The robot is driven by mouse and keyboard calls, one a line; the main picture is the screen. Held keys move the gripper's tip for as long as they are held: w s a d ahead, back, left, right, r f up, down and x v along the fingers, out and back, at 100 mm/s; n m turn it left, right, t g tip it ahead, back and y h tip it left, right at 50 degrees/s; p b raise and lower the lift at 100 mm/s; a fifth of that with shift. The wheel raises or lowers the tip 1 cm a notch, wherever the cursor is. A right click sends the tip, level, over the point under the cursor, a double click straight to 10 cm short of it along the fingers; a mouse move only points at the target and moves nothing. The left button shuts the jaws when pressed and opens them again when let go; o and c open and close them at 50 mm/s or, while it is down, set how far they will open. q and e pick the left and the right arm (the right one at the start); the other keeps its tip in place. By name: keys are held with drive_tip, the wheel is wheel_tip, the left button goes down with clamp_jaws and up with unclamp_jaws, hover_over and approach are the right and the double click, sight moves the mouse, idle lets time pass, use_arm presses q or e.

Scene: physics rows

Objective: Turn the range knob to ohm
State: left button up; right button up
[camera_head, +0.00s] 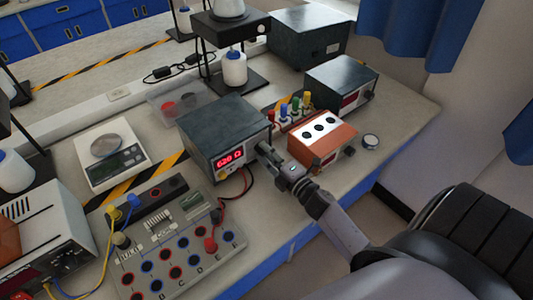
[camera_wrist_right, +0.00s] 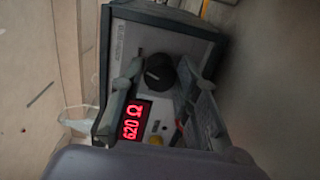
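The meter (camera_head: 225,130) is a dark box with a light front panel and a red display (camera_head: 230,158) reading 620 Ω. The display also shows in the right wrist view (camera_wrist_right: 131,120), turned sideways. The black round range knob (camera_wrist_right: 158,72) sits on the panel beside the display. My right gripper (camera_head: 266,153) is at the meter's front and hides the knob in the head view. In the right wrist view its fingers (camera_wrist_right: 160,80) stand apart on either side of the knob. I cannot tell whether they touch it. My left gripper is not in view.
A board with several sockets (camera_head: 165,242) lies in front of the meter, with leads plugged in. An orange and white box (camera_head: 322,140) stands close to the right of my right gripper. A scale (camera_head: 110,160) is at the left, and another dark instrument (camera_head: 342,80) is behind.

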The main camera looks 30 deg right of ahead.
drive_tip(key=o, duration=0.4)
drive_tip(key=shift+s+f, duration=0.1)
drive_tip(key=shift+s, duration=0.05)
drive_tip(key=s, duration=0.7)
drive_tip(key=s+d, duration=0.1)
drive_tip(key=s, duration=0.3)
drive_tip(key=shift+s, duration=0.35)
